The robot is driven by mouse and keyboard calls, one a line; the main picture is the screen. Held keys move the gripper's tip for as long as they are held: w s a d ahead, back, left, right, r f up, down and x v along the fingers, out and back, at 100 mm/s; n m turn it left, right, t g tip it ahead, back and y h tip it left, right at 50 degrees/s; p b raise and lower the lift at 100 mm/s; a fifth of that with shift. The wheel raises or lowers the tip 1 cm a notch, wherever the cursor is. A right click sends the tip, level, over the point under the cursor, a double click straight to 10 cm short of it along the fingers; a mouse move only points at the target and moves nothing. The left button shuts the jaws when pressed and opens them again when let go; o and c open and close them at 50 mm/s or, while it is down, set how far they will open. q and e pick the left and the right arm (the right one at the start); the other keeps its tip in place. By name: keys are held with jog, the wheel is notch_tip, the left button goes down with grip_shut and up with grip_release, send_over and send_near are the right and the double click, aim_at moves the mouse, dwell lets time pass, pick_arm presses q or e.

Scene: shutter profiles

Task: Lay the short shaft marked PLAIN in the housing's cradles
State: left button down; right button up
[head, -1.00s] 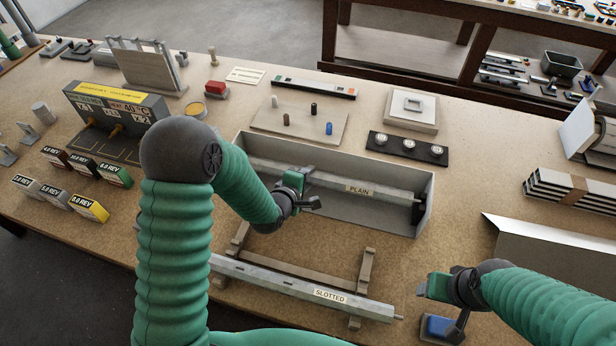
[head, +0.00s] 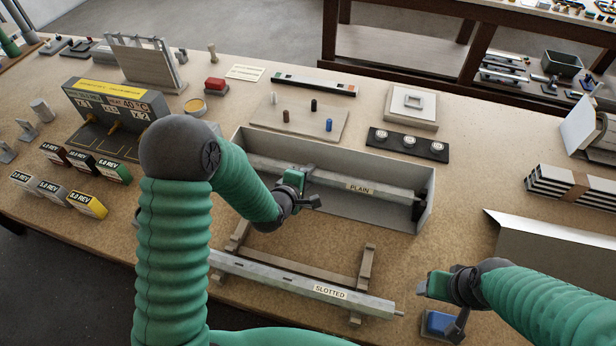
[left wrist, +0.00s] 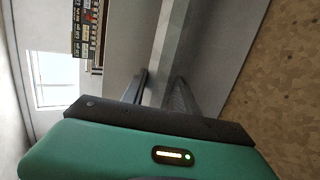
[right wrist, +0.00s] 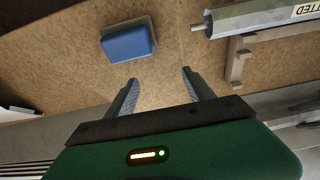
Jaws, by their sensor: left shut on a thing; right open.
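The grey shaft marked PLAIN (head: 385,194) lies in the open grey housing (head: 428,205), running along its length to a dark piece at the right end. My left gripper (head: 302,193) is at the shaft's left part, inside the housing, shut on the shaft. In the left wrist view the shaft (left wrist: 170,35) runs between the fingers (left wrist: 157,92). My right gripper (head: 432,290) is open and empty over the front right of the bench; its spread fingers (right wrist: 160,92) show in the right wrist view. The left arm hides part of the housing's left side.
A shaft marked SLOTTED (head: 300,284) rests on a wooden stand (head: 364,268) in front of the housing. A blue block (head: 438,325) lies near my right gripper. A bent grey sheet (head: 550,245) is at right. A pegboard (head: 270,118) and dial strip (head: 408,145) stand behind.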

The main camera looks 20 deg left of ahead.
pick_arm(q)
jog(key=shift+s+f, duration=0.15)
jog(key=shift+f, duration=0.1)
jog(key=c, duration=1.2)
grip_release()
jog(key=o, duration=0.3)
jog(key=shift+o, duration=0.2)
jog(key=p+v, duration=1.6)
jog(key=shift+r+p, duration=0.15)
jog(key=shift+p, duration=0.25)
jog(key=shift+s+a, duration=0.1)
jog(key=shift+s, duration=0.05)
